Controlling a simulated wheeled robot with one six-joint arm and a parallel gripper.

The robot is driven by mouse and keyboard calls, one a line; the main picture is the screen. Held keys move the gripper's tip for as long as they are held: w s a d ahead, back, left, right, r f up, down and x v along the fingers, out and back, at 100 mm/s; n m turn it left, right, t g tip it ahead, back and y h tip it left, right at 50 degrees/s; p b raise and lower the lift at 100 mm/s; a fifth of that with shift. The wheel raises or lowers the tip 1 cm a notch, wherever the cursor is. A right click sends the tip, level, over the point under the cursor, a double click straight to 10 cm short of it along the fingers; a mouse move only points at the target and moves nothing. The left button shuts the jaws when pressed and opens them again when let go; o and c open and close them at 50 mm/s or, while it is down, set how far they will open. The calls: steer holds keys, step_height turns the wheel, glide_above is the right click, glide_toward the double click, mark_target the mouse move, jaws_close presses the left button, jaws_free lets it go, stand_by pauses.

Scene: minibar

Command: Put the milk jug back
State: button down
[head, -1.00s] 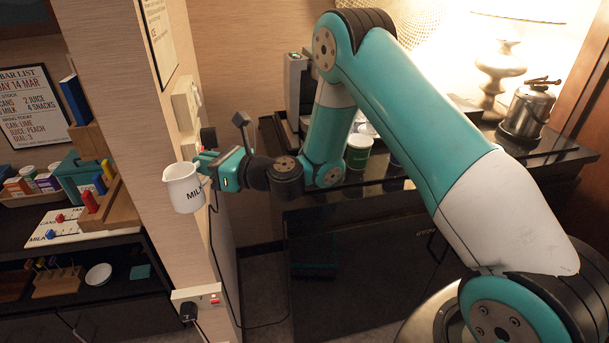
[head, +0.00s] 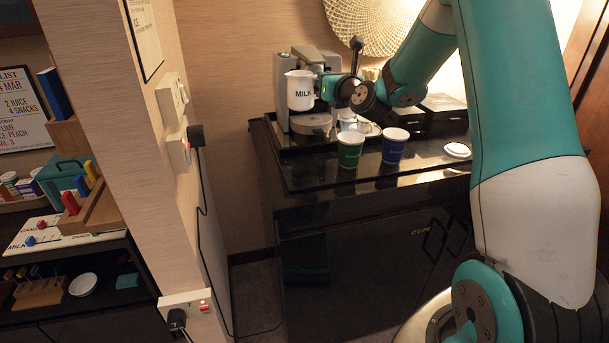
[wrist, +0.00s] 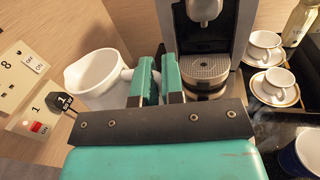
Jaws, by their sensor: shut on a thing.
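The white milk jug (head: 301,91), marked MILK, is upright in the air in front of the grey coffee machine (head: 283,72). My gripper (head: 326,88) is shut on the jug's handle from the right side. In the wrist view the jug (wrist: 95,82) is left of the jaws (wrist: 158,78), and its open top shows. The coffee machine (wrist: 208,35) and its round drip grate (wrist: 203,68) are just beyond the jaws. The inside bottom of the jug is hidden.
A green cup (head: 350,150) and a blue cup (head: 394,146) stand on the black tray in front. White cups on saucers (wrist: 274,85) stand right of the machine. A wall with switches (head: 178,148) and a plug is at left. A white lid (head: 457,150) lies on the right.

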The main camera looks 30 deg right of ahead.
steer(key=shift+h, duration=0.3)
steer(key=f+b, duration=0.2)
steer(key=f, duration=0.4)
steer(key=f+b, duration=0.2)
steer(key=f, duration=0.5)
steer(key=d+f+b, duration=0.1)
steer(key=f+b, duration=0.1)
steer(key=f, duration=0.4)
steer(key=shift+s+f, duration=0.1)
steer(key=shift+f, duration=0.15)
steer(key=shift+f, duration=0.1)
steer(key=c, duration=1.7)
jaws_free()
steer(key=shift+f, duration=0.15)
steer(key=o, duration=0.5)
steer(key=shift+c, duration=0.2)
